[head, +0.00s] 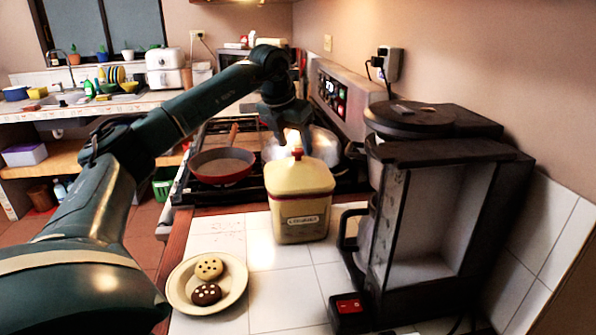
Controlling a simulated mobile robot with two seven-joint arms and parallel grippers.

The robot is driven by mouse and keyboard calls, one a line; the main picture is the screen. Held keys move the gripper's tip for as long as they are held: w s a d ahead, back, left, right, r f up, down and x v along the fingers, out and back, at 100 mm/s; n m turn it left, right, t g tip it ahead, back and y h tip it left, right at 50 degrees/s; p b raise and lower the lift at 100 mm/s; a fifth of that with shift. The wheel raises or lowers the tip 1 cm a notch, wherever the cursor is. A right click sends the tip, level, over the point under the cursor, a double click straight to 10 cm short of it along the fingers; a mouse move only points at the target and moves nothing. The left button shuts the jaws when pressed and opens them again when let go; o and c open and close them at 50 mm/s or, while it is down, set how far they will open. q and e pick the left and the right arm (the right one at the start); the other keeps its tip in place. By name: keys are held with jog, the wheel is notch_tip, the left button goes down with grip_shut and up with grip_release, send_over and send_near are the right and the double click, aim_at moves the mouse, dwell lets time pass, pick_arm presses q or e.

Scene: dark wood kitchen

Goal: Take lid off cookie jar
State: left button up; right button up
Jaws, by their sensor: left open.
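The cookie jar (301,222) is a square cream canister with a dark label, upright on the white tiled counter. Its cream lid (298,177) sits on top and has a red knob (297,153). My left gripper (291,147) points down right at the knob from above, its fingers open. The fingers overlap the knob in the picture, and I cannot tell whether they touch it. My right gripper is not in view.
A plate (241,275) with two cookies is at the front left of the jar. A black coffee maker (495,190) stands close on the right. Behind is a stove with a red pan (222,166). Tiles between plate and coffee maker are clear.

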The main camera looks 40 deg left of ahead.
aim_at(298, 164)
pick_arm(q)
jog(key=shift+x, duration=1.3)
jog(key=shift+c, duration=0.5)
grip_shut()
jog(key=shift+r, duration=0.1)
